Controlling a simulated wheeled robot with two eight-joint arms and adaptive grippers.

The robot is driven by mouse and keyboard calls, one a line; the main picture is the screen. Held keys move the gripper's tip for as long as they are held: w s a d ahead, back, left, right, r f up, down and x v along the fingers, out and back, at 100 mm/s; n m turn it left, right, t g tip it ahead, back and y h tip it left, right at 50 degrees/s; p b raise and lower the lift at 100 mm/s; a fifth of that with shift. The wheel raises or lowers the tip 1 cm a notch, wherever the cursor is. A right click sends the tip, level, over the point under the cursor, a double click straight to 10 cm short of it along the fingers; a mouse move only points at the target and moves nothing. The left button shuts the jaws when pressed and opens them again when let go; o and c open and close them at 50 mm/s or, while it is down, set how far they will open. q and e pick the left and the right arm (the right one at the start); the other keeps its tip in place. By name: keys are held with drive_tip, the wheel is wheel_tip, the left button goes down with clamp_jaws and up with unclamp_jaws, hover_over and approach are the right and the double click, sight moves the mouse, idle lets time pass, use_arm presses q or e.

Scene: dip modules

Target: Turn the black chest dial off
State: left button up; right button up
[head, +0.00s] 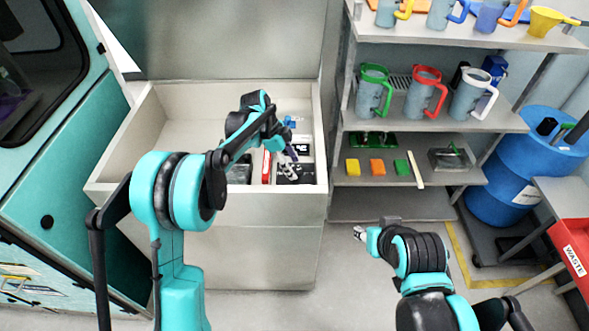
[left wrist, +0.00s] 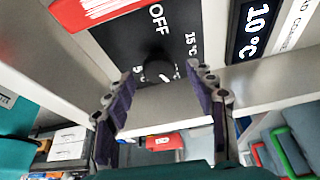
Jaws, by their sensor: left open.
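The black chest dial (left wrist: 158,71) is a round knob on a black panel (left wrist: 120,40) marked OFF, 15°C and a partly hidden 5, in the left wrist view. I cannot tell for sure where its pointer stands. My left gripper (left wrist: 160,78) is open, with one finger on each side of the dial; whether they touch it is unclear. In the head view my left gripper (head: 288,163) reaches into the front right of the open chest (head: 270,215), and hides the dial. My right gripper (head: 360,233) is low, right of the chest; its fingers are too small to read.
A digital display (left wrist: 257,30) reading 10°C sits beside the dial panel. A red item (head: 267,165) stands left of the gripper. A shelf (head: 440,120) with cups and colored blocks stands right of the chest, and a blue barrel (head: 515,165) beyond it.

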use_arm(q)
drive_tip(key=shift+d+f, duration=0.25)
drive_tip(key=shift+f, duration=0.4)
drive_tip(key=shift+s, duration=0.1)
drive_tip(key=c, duration=1.1)
drive_tip(key=shift+c, duration=0.2)
